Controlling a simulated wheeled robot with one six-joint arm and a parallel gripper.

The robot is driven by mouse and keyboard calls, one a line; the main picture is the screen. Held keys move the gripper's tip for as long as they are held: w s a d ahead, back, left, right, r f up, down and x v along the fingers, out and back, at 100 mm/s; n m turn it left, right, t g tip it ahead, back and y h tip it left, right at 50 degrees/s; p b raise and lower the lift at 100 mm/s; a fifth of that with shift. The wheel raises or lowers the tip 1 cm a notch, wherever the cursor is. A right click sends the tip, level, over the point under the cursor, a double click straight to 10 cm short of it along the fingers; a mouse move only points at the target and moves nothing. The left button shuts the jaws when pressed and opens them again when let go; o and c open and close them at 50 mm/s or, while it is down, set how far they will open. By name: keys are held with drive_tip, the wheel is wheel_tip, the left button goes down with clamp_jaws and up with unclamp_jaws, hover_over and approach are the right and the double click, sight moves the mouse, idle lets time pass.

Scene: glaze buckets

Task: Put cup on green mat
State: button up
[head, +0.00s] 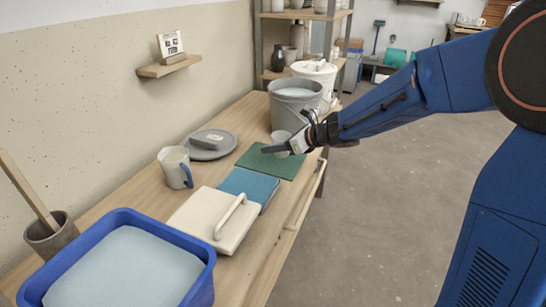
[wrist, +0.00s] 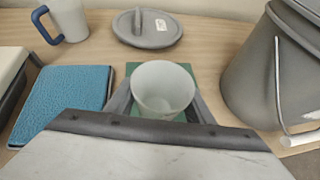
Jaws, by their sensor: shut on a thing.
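A small pale grey-white cup (wrist: 163,88) stands upright between the fingers of my gripper (wrist: 163,100) in the wrist view. In the head view the cup (head: 281,138) shows partly behind my gripper (head: 285,147), which is shut on it. The cup is over the green mat (head: 270,160). The green mat also shows around the cup in the wrist view (wrist: 132,68). I cannot tell whether the cup's base touches the mat, because my gripper hides it.
A grey bucket (head: 294,105) stands just behind the mat. A blue mat (head: 248,186), a white lidded box (head: 205,215), a mug with a blue handle (head: 175,168) and a round grey lid (head: 209,147) are nearby. A blue tub (head: 125,217) stands at the near end.

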sight(275, 164)
drive_tip(key=shift+f, duration=2.5)
drive_tip(key=o, duration=1.2)
drive_tip(key=shift+c, duration=0.2)
drive_tip(key=v, duration=1.2)
drive_tip(key=shift+d, duration=0.1)
